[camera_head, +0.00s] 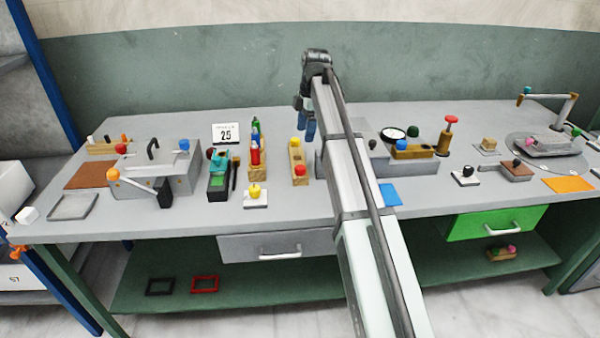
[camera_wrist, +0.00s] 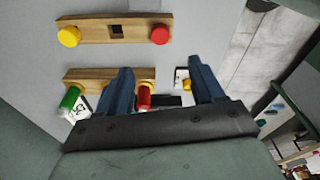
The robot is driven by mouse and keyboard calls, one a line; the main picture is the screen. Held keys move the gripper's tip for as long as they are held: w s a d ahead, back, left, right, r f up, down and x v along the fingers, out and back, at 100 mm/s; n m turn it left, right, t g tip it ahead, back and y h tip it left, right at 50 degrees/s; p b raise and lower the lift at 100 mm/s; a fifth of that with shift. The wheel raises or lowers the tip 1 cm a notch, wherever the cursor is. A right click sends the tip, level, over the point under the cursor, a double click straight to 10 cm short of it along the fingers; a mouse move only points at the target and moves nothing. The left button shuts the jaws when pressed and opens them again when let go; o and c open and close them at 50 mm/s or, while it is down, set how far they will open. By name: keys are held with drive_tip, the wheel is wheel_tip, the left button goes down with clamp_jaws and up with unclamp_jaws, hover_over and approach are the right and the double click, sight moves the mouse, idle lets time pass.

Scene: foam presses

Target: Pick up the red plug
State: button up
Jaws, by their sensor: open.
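A round red plug (camera_head: 300,170) sits at the near end of a wooden block (camera_head: 297,157), with a yellow plug (camera_head: 295,142) at its far end. In the wrist view the red plug (camera_wrist: 160,34) is at the block's right end, beyond my fingertips. A square hole shows mid-block. My gripper (camera_head: 305,137) has blue fingers, spread and empty, above the bench by this block. In the wrist view my gripper (camera_wrist: 159,65) points toward the bench. A red bottle-like piece (camera_wrist: 144,97) shows between the fingers, partly hidden; I cannot tell its distance from them.
A wooden rack (camera_head: 257,165) with red and green bottle-like pieces stands left of the block. A yellow knob on a white base (camera_head: 255,196) stands in front of it. A grey press (camera_head: 170,165) is further left.

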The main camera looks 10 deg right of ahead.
sight(300, 167)
drive_tip(key=f, duration=0.4)
drive_tip(key=a+f, duration=0.1)
drive_tip(key=f, duration=0.8)
drive_tip(key=shift+s+a+f, duration=0.2)
drive_tip(key=shift+a+f, duration=0.05)
drive_tip(key=shift+a, duration=0.1)
drive_tip(key=c, duration=1.1)
drive_tip(key=shift+c, duration=0.2)
drive_tip(key=shift+r, duration=0.15)
